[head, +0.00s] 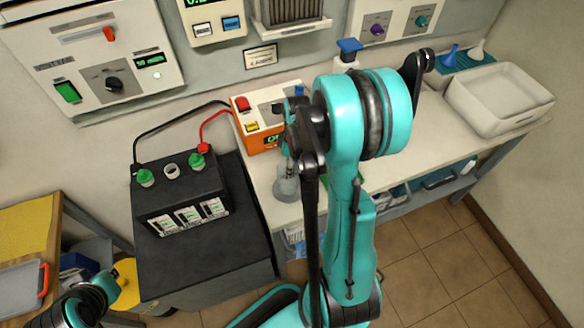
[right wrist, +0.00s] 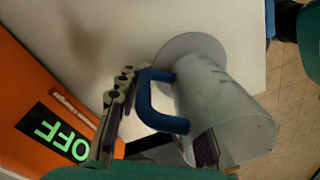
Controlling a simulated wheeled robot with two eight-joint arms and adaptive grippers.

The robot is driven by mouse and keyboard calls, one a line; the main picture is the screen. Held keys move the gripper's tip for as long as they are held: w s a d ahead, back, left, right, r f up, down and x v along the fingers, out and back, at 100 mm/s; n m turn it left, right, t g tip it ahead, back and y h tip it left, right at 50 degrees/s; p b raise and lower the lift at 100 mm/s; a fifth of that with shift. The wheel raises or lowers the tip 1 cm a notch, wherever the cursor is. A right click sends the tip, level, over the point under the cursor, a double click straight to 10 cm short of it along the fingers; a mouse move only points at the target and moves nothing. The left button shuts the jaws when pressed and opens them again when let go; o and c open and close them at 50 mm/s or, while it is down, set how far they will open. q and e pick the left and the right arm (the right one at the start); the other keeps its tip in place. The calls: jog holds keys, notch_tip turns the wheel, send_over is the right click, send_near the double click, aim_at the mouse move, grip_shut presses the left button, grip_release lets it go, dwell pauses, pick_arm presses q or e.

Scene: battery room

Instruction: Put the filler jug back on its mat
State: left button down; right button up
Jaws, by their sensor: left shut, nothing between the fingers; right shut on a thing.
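The filler jug (right wrist: 215,105) is a translucent grey vessel with a blue handle (right wrist: 150,100). In the right wrist view it lies across the middle, its open mouth toward the lower right. My right gripper (right wrist: 160,125) is shut on the jug at its handle side. The round grey mat (right wrist: 187,48) lies on the white bench at the jug's base; I cannot tell whether they touch. In the head view the jug (head: 286,184) shows partly behind my right arm, near the bench's front edge. My left gripper (head: 105,288) is shut and empty at lower left.
An orange tester (head: 262,142) reading OFF stands close to the jug. A black battery (head: 180,190) with green caps and red and black leads is at left. A white basin (head: 500,97) is at the bench's right end. My arm hides the middle bench.

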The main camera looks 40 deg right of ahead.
jog(key=shift+f+b, duration=0.4)
jog(key=shift+f, duration=0.15)
dwell(0.4)
jog(key=o, duration=1.1)
jog(key=shift+r, duration=0.1)
